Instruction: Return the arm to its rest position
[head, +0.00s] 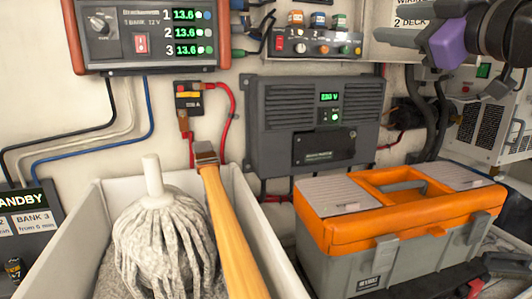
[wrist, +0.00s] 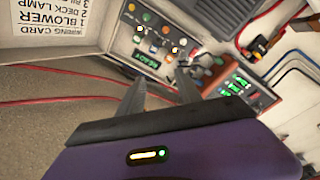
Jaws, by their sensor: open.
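My gripper (head: 388,30) is at the top right of the head view, with its purple body (head: 451,42) and dark wrist behind it. It is raised in front of the wall, above the orange and grey toolbox. In the wrist view the two grey fingers (wrist: 160,88) stand apart with nothing between them. They point toward the wall panels, and the purple body fills the bottom of that view.
A toolbox (head: 442,250) stands at right. A white bin (head: 78,240) holds a mop (head: 165,240) and a wooden-handled tool (head: 232,230). A charger (head: 316,150), switch panel (head: 318,42) and battery monitor (head: 145,60) are on the wall. A white vented unit (head: 490,130) stands far right.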

